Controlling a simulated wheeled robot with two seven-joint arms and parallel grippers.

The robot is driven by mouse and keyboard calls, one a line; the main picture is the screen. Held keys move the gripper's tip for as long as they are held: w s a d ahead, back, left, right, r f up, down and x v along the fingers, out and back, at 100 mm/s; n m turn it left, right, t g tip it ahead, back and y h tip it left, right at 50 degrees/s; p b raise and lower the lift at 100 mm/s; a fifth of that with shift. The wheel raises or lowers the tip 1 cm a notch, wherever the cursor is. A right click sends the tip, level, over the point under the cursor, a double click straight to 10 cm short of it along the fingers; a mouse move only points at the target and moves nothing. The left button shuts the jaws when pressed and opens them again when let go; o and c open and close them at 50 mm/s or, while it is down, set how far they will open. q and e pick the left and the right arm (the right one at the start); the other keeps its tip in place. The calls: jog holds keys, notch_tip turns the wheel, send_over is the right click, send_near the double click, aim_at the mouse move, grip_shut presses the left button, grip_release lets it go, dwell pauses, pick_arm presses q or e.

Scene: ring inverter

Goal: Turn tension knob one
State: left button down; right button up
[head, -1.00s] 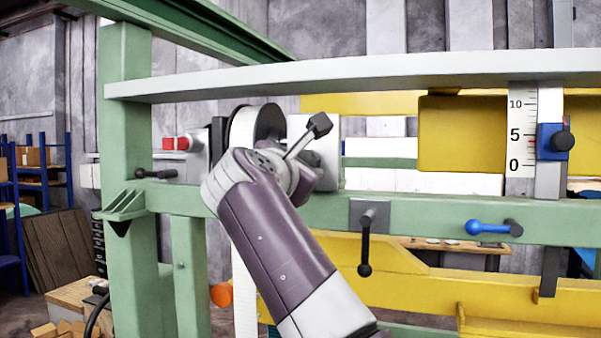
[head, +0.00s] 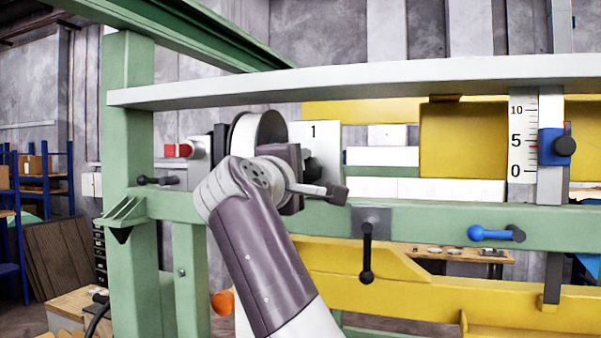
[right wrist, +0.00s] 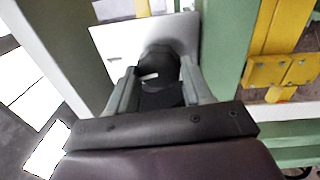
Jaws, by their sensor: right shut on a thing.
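Tension knob one is a dark round knob (right wrist: 160,62) in the right wrist view, in front of a white plate (right wrist: 120,45). My left gripper is in neither view.
A green frame post (head: 128,200) stands at left, with a pale bar (head: 400,84) across above my arm. A black lever (head: 367,250) hangs right of my wrist. A blue-handled lever (head: 490,233) and a scale (head: 516,140) with a blue slider (head: 550,147) are further right.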

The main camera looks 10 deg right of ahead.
jog(key=shift+r+m+h, duration=0.2)
jog(key=shift+m+h, duration=0.1)
jog(key=shift+m, duration=1.9)
jog(key=o, duration=0.9)
jog(key=shift+o, duration=0.7)
jog(key=shift+w+f, duration=0.1)
jog(key=shift+w, duration=0.05)
jog(key=r+b+v, duration=0.1)
jog(key=b+v, duration=0.2)
jog(key=v, duration=0.9)
jog(key=shift+s+f, duration=0.35)
